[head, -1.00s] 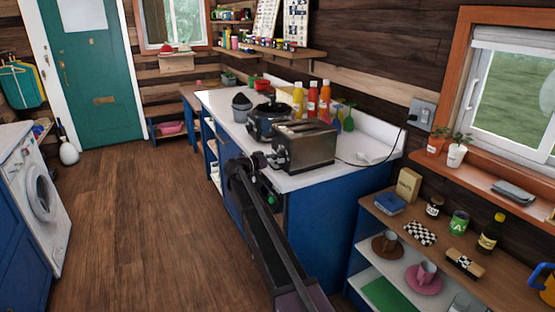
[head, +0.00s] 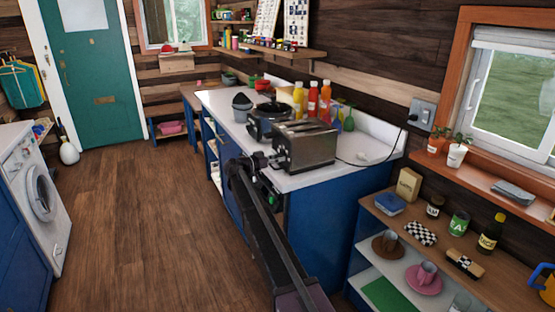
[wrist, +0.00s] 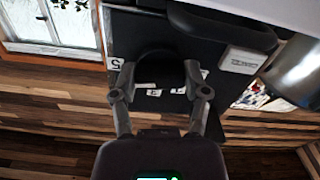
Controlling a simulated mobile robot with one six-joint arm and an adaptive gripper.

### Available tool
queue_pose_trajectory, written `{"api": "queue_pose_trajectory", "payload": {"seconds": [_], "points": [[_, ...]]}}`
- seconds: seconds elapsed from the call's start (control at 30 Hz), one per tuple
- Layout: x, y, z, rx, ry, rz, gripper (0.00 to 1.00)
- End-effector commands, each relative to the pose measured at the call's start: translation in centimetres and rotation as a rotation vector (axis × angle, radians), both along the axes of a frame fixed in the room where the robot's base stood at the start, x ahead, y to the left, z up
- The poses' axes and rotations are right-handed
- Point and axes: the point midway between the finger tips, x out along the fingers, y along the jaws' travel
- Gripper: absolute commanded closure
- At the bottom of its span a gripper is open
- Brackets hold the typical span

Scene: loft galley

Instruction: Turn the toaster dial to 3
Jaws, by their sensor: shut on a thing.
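The silver and black toaster (head: 308,146) stands on the near end of the white counter. My gripper (head: 268,163) is at the toaster's front end, and its tip is small and partly hidden by my arm in the head view. In the wrist view my gripper (wrist: 160,76) has its two fingers on opposite sides of the dark round dial (wrist: 160,66), shut on it. White number labels lie around the dial on the black panel (wrist: 128,35); a 5 (wrist: 115,64) shows at the left. The other numbers are partly covered or too small to read surely, and the dial's setting is unclear.
In the wrist view a black lever (wrist: 225,28) sits close beside the dial. A dark cooker (head: 268,122) and sauce bottles (head: 312,100) stand behind the toaster. A low shelf (head: 455,242) with cups and jars is at the right. The floor at the left is clear.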

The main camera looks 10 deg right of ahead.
Motion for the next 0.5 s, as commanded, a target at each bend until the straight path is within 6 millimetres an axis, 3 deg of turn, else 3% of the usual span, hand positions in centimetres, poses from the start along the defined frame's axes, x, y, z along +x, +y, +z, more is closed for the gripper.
{"api": "queue_pose_trajectory", "payload": {"seconds": [0.5], "points": [[0.03,-0.17,0.07,-0.113,0.344,-0.002,0.88]]}}
